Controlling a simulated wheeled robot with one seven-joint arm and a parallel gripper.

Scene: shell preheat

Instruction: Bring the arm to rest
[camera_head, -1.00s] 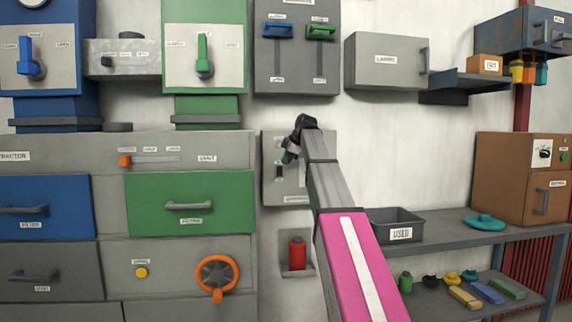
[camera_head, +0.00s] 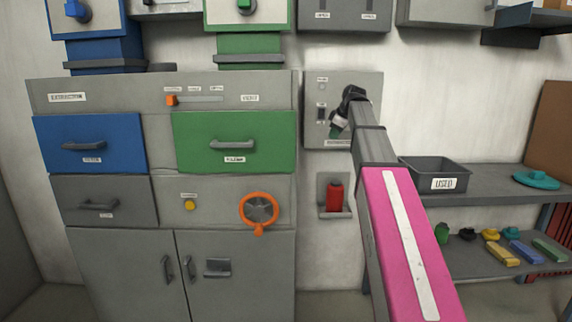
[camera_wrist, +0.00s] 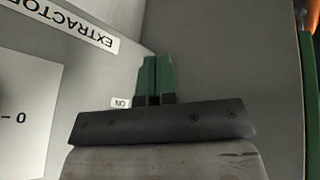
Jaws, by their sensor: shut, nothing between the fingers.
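My arm, with a pink and white link, reaches up from the bottom right in the head view. My gripper (camera_head: 337,129) is at its far end, in front of a grey wall panel (camera_head: 368,84). In the wrist view my gripper (camera_wrist: 153,80) shows two green fingers side by side, shut with nothing held. Beyond them is a grey surface with an "ON" label (camera_wrist: 121,103) and an upside-down "EXTRACTOR" label (camera_wrist: 74,25). I cannot tell whether the fingertips touch that surface.
A red cylinder (camera_head: 335,195) stands in a wall niche below the panel. A grey "USED" bin (camera_head: 412,171) stands on the shelf right of my arm. Blue and green drawers (camera_head: 235,142) and an orange valve wheel (camera_head: 259,191) are on the left cabinet. Small coloured pieces lie on the lower shelf.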

